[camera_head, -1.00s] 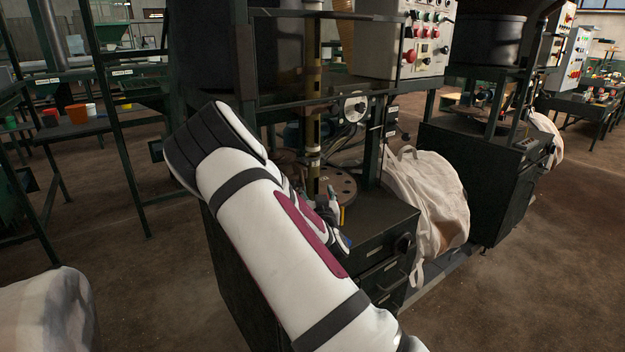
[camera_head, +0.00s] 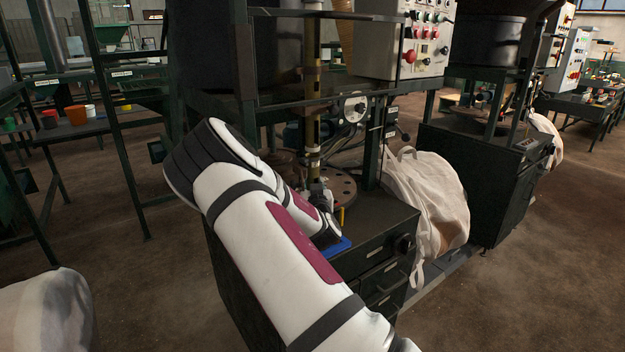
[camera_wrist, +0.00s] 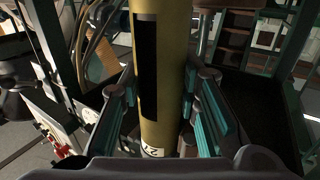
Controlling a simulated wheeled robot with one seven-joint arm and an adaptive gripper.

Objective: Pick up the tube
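The tube (camera_head: 313,75) is brass-yellow and stands upright in the machine frame in the head view. In the wrist view the tube (camera_wrist: 160,75) fills the middle, with a black slot on its side and a white printed label near the lower end. My gripper (camera_wrist: 165,125) has its teal-padded fingers on either side of the tube, spread apart. A gap shows on the left; contact on the right is unclear. In the head view my gripper (camera_head: 320,190) is near the tube's lower part, partly hidden by my arm.
A round plate with holes (camera_head: 342,188) lies below the tube on a dark cabinet (camera_head: 375,230). A small blue item (camera_head: 335,246) lies at its near edge. A control panel (camera_head: 408,40) hangs upper right. A white bulk bag (camera_head: 430,190) is right of the cabinet.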

